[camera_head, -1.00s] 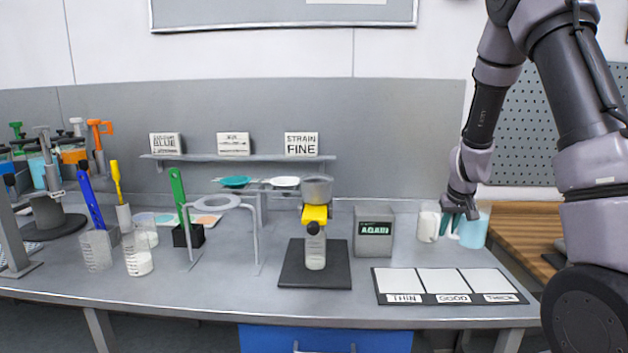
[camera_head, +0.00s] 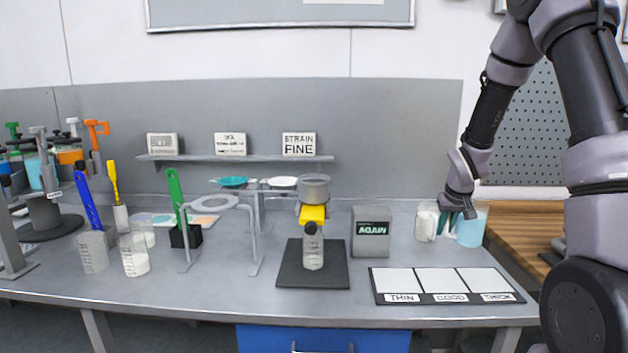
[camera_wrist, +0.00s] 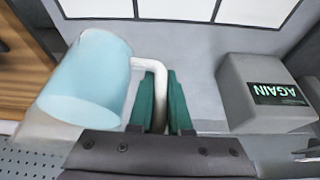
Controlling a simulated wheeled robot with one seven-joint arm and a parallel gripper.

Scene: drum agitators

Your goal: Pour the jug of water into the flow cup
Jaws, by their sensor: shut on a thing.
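The jug (camera_head: 472,227) is pale blue with a white handle and stands near the right end of the bench. It fills the left of the wrist view (camera_wrist: 85,85). My gripper (camera_wrist: 160,105) is shut on the jug's handle with its green fingers, one on each side; in the head view my gripper (camera_head: 447,222) is at the jug's left side. I cannot tell whether the jug touches the bench. The flow cup (camera_head: 314,188) is a grey cup at the bench's middle, above a yellow piece (camera_head: 312,214). A clear bottle with a dark top (camera_head: 313,250) stands below it on a dark mat.
A grey AGAIN box (camera_head: 371,234) stands between the flow cup and the jug. A white container (camera_head: 427,222) stands just left of the jug. A card tray marked THIN, GOOD and THICK (camera_head: 447,298) lies in front. Beakers (camera_head: 134,256) and a ring stand (camera_head: 250,240) are at left.

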